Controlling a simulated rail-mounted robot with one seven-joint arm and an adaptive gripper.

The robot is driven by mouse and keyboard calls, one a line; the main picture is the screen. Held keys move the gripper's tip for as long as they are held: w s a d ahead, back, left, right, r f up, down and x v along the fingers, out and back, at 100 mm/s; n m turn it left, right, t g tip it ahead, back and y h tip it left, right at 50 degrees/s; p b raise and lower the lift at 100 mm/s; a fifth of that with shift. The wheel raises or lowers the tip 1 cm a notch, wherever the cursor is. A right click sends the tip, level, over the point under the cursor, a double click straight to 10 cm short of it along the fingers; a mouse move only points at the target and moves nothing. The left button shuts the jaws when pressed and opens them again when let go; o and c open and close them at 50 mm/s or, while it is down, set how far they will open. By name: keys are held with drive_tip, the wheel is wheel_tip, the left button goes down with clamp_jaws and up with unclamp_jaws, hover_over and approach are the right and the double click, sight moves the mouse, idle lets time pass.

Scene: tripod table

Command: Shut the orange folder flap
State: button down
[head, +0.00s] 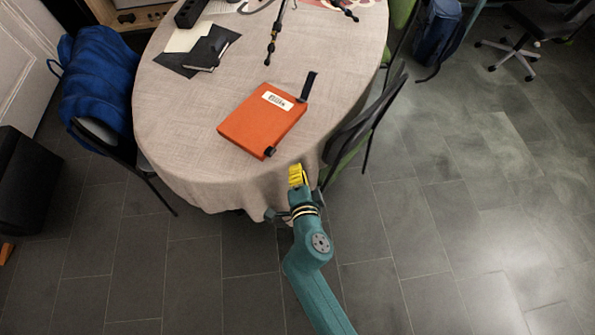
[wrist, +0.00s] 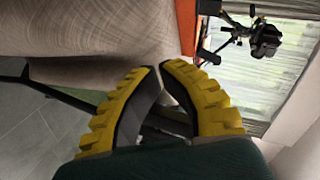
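The orange folder (head: 258,122) lies on the round table, with a white label (head: 277,100) on its top face. A black strap (head: 308,87) sticks out past its upper right corner, and a small black piece (head: 270,152) sits at its lower corner. I cannot tell how far its flap stands open. My gripper (head: 296,168) is at the table's near edge, below and right of the folder and apart from it. Its yellow fingers (wrist: 160,69) have their tips together with nothing between them. In the wrist view, an orange strip (wrist: 187,26) shows at the top.
The cloth-covered table (head: 190,120) has free room left of the folder. Dark papers and a notebook (head: 212,50) lie farther back, with a tripod (head: 273,40) beyond the folder. A chair (head: 355,130) stands close right of my gripper; a blue-draped chair (head: 95,85) is at left.

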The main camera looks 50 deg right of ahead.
drive_tip(key=w+f+b, duration=0.1)
drive_tip(key=b, duration=0.4)
drive_tip(key=shift+w+a+f, duration=0.1)
drive_tip(key=shift+f, duration=0.25)
drive_tip(key=shift+w+f+m+t+b, duration=0.2)
drive_tip(key=shift+m+t+b, duration=0.1)
drive_tip(key=shift+b, duration=0.55)
drive_tip(key=shift+w+a+r+b, duration=0.15)
drive_tip(key=shift+w+b, duration=0.1)
drive_tip(key=shift+b, duration=0.55)
drive_tip(key=shift+r, duration=0.2)
